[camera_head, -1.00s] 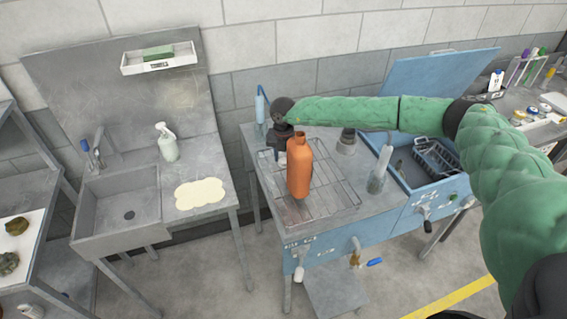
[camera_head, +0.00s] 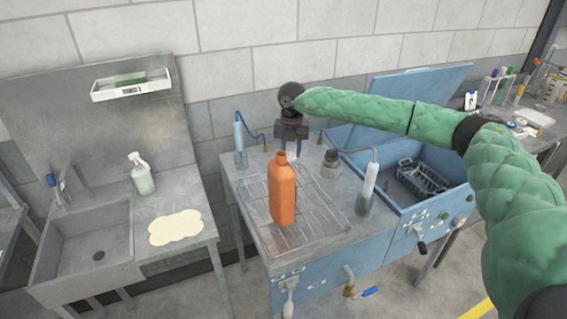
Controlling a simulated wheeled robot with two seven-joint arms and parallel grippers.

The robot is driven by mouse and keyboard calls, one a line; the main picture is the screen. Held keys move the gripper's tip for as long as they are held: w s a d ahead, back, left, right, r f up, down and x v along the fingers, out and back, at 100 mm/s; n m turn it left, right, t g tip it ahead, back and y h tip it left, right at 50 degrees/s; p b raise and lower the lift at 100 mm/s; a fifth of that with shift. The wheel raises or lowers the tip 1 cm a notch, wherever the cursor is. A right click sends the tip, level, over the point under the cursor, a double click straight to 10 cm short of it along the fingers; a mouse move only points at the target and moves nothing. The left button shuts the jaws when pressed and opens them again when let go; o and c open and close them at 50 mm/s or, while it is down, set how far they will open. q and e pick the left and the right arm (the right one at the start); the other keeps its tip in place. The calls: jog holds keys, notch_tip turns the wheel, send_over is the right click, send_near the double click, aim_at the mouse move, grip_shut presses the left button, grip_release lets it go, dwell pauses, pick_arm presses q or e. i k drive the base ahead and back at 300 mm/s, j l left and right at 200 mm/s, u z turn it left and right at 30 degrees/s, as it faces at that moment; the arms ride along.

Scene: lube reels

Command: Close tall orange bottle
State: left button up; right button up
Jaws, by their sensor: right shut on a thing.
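The tall orange bottle (camera_head: 283,193) stands upright on a wire rack on the blue bench. Its short neck (camera_head: 281,157) shows at the top, with no cap visible on it. My right gripper (camera_head: 292,148) points down just behind the bottle's neck and a little to its right in the picture, apart from the bottle as far as I can tell. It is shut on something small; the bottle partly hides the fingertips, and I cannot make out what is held. My left gripper is not in view.
The wire rack (camera_head: 325,214) has bare room right of the bottle. A clear bottle with a tube (camera_head: 367,190) and a grey jar (camera_head: 331,165) stand to the right, another tubed bottle (camera_head: 239,140) behind left. An open blue bin (camera_head: 400,195) lies at right.

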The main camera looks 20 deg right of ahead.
aim_at(282, 189)
jog(key=k, duration=1)
